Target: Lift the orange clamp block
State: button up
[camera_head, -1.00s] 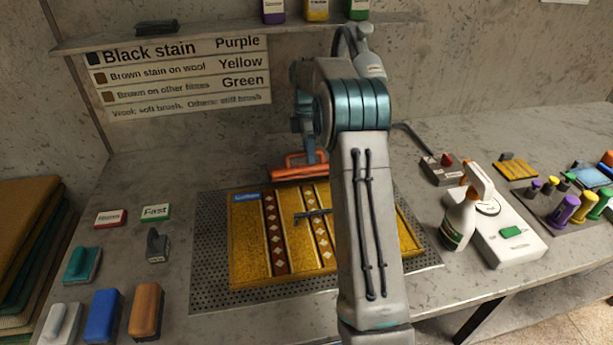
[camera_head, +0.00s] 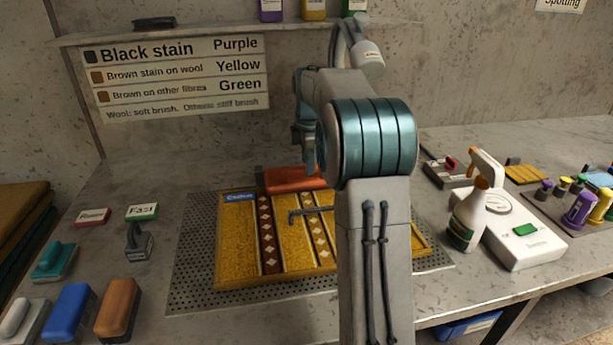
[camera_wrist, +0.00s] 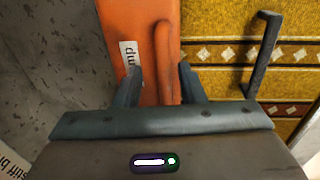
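The orange clamp block (camera_head: 290,181) lies at the back edge of the yellow patterned rug sample (camera_head: 240,245); my arm hides its right part. In the wrist view the orange clamp block (camera_wrist: 118,22) runs up the picture, with a raised orange bar handle and a white label reading "clump" or similar, partly covered. My gripper (camera_wrist: 160,72) is open, its two dark fingers apart on either side of the handle, with gaps visible. I cannot tell how far above the block the fingertips are. In the head view my arm hides most of the gripper.
A dark bar handle (camera_wrist: 262,55) stands on the rug beside the block. The perforated tray (camera_head: 195,270) lies under the rug. Brushes and labelled blocks are at left. A spray bottle (camera_head: 467,215) and white device (camera_head: 525,240) are at right. The wall stands close behind.

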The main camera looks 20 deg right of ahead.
jog(key=shift+s+f+t+b, duration=0.25)
jog(key=shift+f+t+b, duration=0.15)
jog(key=shift+b, duration=0.45)
jog(key=shift+r, duration=0.15)
